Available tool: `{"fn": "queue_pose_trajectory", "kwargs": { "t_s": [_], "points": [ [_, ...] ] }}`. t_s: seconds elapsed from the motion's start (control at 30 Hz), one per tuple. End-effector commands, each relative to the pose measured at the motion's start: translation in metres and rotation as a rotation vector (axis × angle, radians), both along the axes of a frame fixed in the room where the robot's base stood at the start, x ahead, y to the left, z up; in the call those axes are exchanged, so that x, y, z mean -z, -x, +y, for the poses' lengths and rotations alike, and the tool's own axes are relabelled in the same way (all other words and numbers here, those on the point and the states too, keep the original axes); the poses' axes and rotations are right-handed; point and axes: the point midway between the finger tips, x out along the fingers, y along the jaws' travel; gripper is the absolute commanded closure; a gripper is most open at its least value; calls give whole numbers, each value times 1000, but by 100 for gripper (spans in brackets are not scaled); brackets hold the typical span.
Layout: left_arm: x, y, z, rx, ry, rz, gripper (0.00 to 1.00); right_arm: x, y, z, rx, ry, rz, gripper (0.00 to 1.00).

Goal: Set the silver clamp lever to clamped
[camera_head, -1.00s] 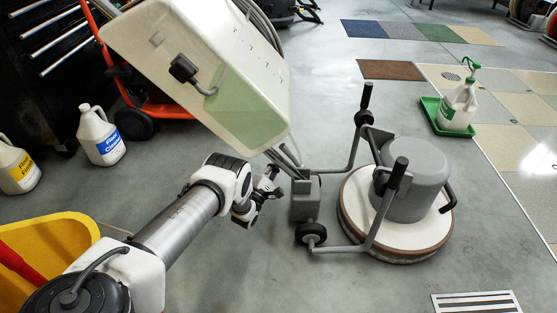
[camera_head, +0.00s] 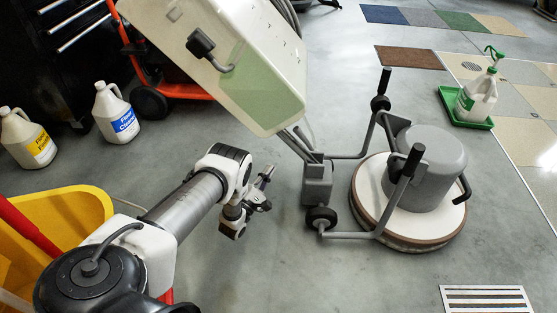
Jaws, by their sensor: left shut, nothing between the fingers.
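The floor machine (camera_head: 428,160) stands right of centre, with a round grey motor housing on a wide disc. Thin silver-grey bars (camera_head: 296,143) rise from its grey pivot block (camera_head: 317,185) to the tilted white tank (camera_head: 215,60). The silver clamp lever appears to be among these bars, but it is too small to tell apart or to read its setting. My left gripper (camera_head: 265,175) is shut and empty, left of the pivot block, with a gap of floor between them. My right gripper is out of view.
Two white jugs (camera_head: 115,115) (camera_head: 27,140) stand at the left. A yellow bucket (camera_head: 75,215) is at lower left. A green tray (camera_head: 462,108) holds a spray bottle (camera_head: 478,95) at upper right. A floor grate (camera_head: 487,300) lies at lower right. Floor below the gripper is clear.

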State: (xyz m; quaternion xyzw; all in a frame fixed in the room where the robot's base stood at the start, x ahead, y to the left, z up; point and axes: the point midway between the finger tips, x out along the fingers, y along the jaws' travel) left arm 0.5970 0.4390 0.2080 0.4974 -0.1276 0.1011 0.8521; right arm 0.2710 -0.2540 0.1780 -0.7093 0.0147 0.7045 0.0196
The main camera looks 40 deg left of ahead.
Motion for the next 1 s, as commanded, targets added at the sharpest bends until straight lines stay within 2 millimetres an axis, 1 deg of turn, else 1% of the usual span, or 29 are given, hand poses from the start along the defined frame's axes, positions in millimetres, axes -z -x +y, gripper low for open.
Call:
{"fn": "queue_pose_trajectory", "kwargs": {
  "t_s": [0.03,0.1,0.27,0.37,0.43,0.57,0.87,1.0],
  "points": [
    [10,2,6,-1,4,-4,100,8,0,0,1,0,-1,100],
    [6,1,5,0,7,-4,100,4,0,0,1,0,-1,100],
    [6,0,5,0,6,-4,100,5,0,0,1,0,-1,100],
    [5,-4,5,0,6,-4,100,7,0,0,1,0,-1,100],
    [4,-11,6,0,6,-5,100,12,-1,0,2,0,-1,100],
    [-2,-34,7,0,6,-8,100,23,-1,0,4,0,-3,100],
    [-23,-96,10,1,6,-8,100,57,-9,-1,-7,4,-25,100],
    [-38,-110,-6,2,8,-6,100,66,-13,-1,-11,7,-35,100]
  ]
}}
